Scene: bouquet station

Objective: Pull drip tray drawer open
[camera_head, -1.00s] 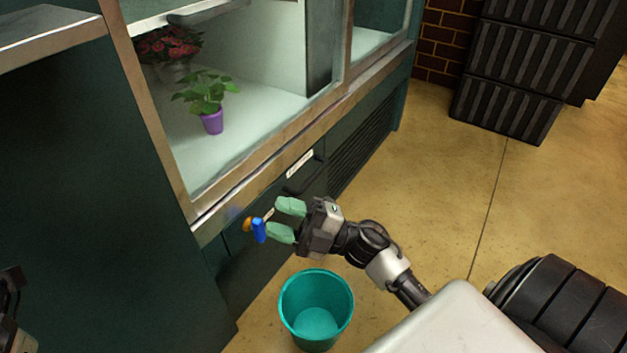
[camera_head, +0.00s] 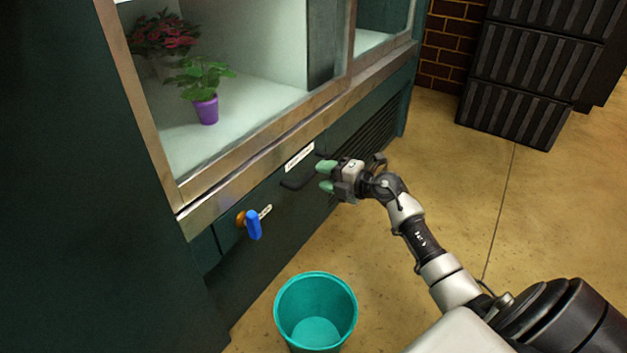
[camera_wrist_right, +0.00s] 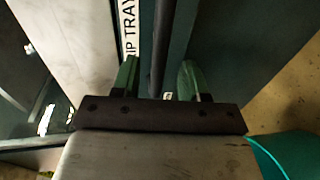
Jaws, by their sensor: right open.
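The drip tray drawer (camera_head: 268,197) is a dark green front under the display case and looks flush with it. Its white label (camera_head: 299,157) reads partly "IP TRAY" in the right wrist view (camera_wrist_right: 129,25). A dark bar handle (camera_head: 296,183) sits just below the label. My right gripper (camera_head: 322,176) is open at the handle's right end, its green fingers toward the drawer. In the wrist view the handle (camera_wrist_right: 162,40) runs between the two open fingers (camera_wrist_right: 158,70). I cannot tell whether they touch it. My left gripper is not in view.
A blue valve lever (camera_head: 254,225) on a brass fitting sticks out left of the handle. A teal bucket (camera_head: 316,312) stands on the floor below. A purple potted plant (camera_head: 206,109) is inside the case. Dark crates (camera_head: 517,105) stand at the back right; floor between is clear.

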